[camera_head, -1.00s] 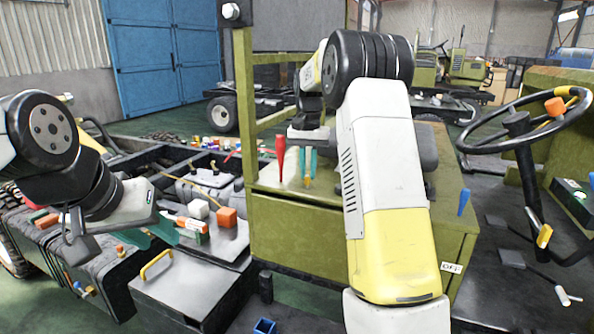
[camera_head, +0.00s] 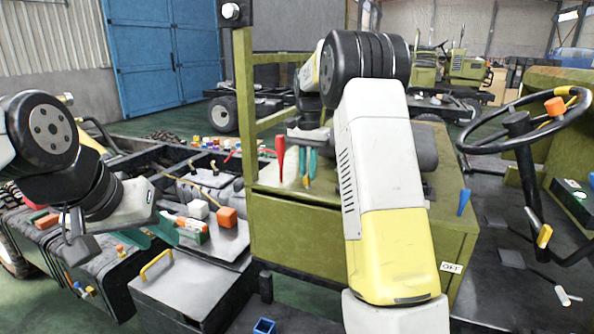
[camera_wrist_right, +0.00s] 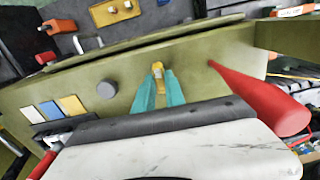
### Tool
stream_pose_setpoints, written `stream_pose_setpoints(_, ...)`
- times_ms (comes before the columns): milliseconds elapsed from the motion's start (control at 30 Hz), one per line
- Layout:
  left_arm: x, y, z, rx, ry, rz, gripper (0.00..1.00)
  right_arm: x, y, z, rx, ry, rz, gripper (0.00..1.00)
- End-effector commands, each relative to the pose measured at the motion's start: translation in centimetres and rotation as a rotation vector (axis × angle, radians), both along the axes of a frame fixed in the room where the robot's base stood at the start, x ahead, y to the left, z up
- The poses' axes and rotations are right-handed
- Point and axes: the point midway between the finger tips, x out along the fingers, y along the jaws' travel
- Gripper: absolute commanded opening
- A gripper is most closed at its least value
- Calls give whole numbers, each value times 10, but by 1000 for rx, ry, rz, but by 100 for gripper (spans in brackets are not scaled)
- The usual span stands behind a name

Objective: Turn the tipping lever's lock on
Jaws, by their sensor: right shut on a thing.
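The tipping lever appears to be the red-handled lever (camera_head: 280,158) standing on the green console (camera_head: 345,232). In the right wrist view its red handle (camera_wrist_right: 262,95) leans to the right. A small yellow piece, apparently its lock (camera_wrist_right: 157,70), sits beside the lever's base; it also shows in the head view (camera_head: 306,182). My right gripper (camera_wrist_right: 159,82) has its teal fingers shut on this yellow piece; its fingers (camera_head: 308,170) point down in the head view. My left gripper (camera_head: 152,233) is at the left, empty, with its teal fingers apart.
A white OFF label (camera_head: 452,267) is on the console's front corner. A blue lever (camera_head: 464,202) and the steering wheel (camera_head: 525,120) are to the right. A metal box with a yellow handle (camera_head: 157,264) stands below my left gripper. My right forearm covers part of the console.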

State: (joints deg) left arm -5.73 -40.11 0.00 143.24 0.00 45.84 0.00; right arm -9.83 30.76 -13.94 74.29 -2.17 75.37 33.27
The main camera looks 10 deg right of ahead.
Motion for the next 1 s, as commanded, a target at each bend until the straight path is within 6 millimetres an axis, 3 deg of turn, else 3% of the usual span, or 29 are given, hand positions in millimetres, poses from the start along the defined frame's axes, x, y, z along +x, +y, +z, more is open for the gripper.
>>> stream_pose_setpoints(33,0,0,0,0,0,0,36,1,0,2,0,-5,-2,21)
stream_pose_setpoints(100,0,0,0,0,0,0,36,1,0,1,1,-4,-1,34)
stream_pose_setpoints(133,0,0,0,0,0,0,36,1,0,1,0,-4,-1,36)
stream_pose_setpoints(467,0,0,0,0,0,0,36,0,0,3,0,-1,0,36)
stream_pose_setpoints(1000,0,0,0,0,0,0,36,1,0,75,0,-3,0,36)
